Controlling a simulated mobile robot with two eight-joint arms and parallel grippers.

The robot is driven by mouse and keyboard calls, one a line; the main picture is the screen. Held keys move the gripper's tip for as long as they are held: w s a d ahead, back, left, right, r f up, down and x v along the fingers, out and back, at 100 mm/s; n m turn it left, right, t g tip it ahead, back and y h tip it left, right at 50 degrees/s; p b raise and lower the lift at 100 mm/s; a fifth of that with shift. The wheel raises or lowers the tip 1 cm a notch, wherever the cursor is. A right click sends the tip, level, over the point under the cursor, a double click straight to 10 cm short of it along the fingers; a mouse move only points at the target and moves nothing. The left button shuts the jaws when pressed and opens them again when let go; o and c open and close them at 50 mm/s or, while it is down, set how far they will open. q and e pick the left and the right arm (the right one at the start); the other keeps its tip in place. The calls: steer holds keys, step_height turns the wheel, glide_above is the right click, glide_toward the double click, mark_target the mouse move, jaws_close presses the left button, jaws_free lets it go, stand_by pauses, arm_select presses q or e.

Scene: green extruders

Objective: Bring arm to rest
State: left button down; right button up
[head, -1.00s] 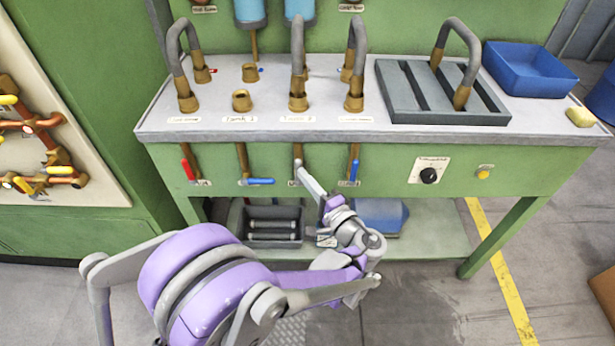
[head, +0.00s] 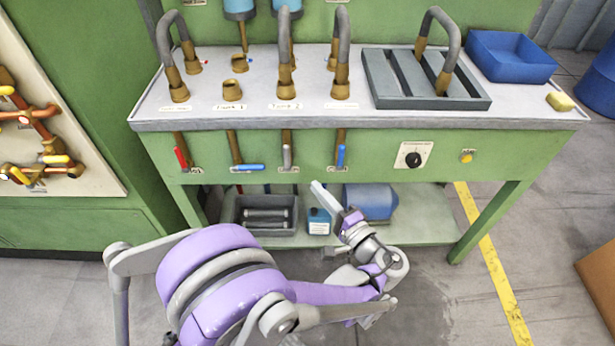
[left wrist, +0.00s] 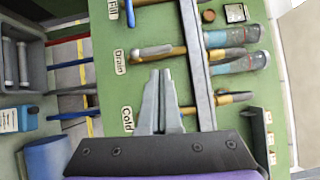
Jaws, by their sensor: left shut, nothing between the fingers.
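My left arm reaches in from the lower left of the head view. Its gripper (head: 325,196) is shut and empty, in front of the green bench below the row of valve handles. In the left wrist view the closed fingers (left wrist: 161,100) point toward the bench front, with nothing between them. The grey handle (head: 287,157) hangs down under its pipe, apart from the fingertips. A red handle (head: 181,158), a blue handle turned sideways (head: 249,167) and a blue handle hanging down (head: 341,156) are on the same front. My right gripper does not show.
The bench's lower shelf (head: 425,226) holds a grey crate (head: 240,212), a small blue canister (head: 318,222) and a larger blue container (head: 372,202). On top are curved pipes, a slotted grey plate (head: 440,103) and a blue tray (head: 508,57).

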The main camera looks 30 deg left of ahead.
arm_select(q)
steer(key=shift+v, duration=1.65)
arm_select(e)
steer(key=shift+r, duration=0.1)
arm_select(q)
steer(key=s+a+f+n+g+h, duration=0.1)
steer(key=s+a+f+g+h, duration=0.3)
steer(key=s+a+f+h, duration=0.35)
steer(key=s+d+f+n+h, duration=0.2)
steer(key=s+d+n+h, duration=0.2)
steer(key=s+d+h, duration=0.55)
step_height(320, 180, up, 20)
steer(key=w+t+p, duration=0.1)
steer(key=p, duration=1.7)
steer(key=shift+n+t, duration=0.3)
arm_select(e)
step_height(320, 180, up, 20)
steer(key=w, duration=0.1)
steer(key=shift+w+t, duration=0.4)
